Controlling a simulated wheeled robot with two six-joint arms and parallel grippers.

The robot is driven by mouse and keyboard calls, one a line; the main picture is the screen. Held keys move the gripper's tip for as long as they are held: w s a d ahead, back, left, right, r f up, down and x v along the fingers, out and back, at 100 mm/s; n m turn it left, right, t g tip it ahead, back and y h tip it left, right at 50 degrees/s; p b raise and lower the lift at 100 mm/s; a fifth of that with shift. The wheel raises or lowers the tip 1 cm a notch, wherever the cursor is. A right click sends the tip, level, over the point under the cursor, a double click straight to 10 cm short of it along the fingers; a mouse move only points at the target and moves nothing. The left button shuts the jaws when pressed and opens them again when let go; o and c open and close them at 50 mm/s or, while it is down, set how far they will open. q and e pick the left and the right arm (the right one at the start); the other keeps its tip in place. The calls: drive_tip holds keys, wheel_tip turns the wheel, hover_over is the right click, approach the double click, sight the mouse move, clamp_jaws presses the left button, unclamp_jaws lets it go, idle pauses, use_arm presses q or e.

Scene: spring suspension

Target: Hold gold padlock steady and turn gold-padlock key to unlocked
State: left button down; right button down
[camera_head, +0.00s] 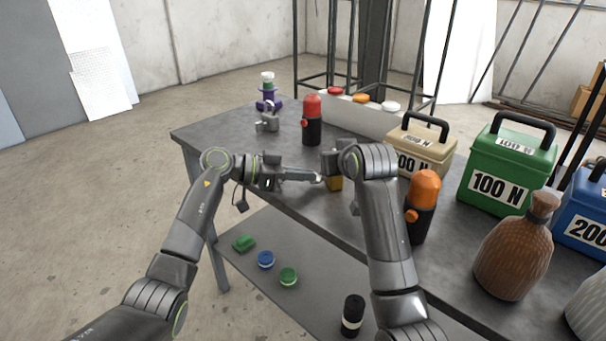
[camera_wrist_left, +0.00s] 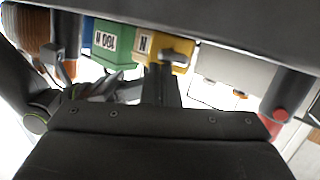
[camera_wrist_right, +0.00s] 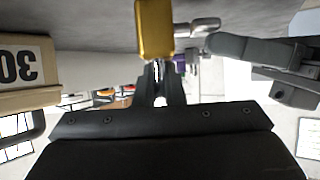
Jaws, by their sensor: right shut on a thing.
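The gold padlock (camera_head: 334,183) is at the near edge of the table, partly hidden by my right arm. In the right wrist view its gold body (camera_wrist_right: 155,28) is upright in the picture, at the tips of my right gripper (camera_wrist_right: 157,72), which is shut on it. A silver piece (camera_wrist_right: 198,25) shows beside the body; I cannot tell whether it is key or shackle. My left gripper (camera_head: 316,179) points at the padlock from the left. In the right wrist view its tip (camera_wrist_right: 213,44) is close to the silver piece. In the left wrist view its fingers (camera_wrist_left: 163,82) look together.
Behind stand a red-capped cylinder (camera_head: 312,120), a purple stand (camera_head: 268,98) and a grey box with coloured buttons (camera_head: 345,110). Right are an orange-capped cylinder (camera_head: 421,207), tan (camera_head: 424,148) and green (camera_head: 505,172) cases and a brown bottle (camera_head: 514,255). A lower shelf (camera_head: 255,285) holds small items.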

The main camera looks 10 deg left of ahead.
use_arm(q)
drive_tip(key=shift+a+f, duration=0.1)
drive_tip(key=shift+f, duration=0.35)
use_arm(e)
drive_tip(key=shift+f, duration=0.35)
use_arm(q)
drive_tip(key=shift+r, duration=0.5)
wheel_tip(320, 180, up, 4)
drive_tip(key=shift+s+f, duration=0.1)
drive_tip(key=shift+f, duration=0.15)
drive_tip(key=v, duration=1)
drive_tip(key=shift+s+r, duration=0.2)
drive_tip(key=shift+s, duration=0.1)
use_arm(e)
drive_tip(key=c, duration=1.4)
unclamp_jaws()
drive_tip(key=shift+c, duration=0.2)
use_arm(q)
drive_tip(key=shift+w, duration=0.1)
use_arm(e)
drive_tip(key=shift+s, duration=0.1)
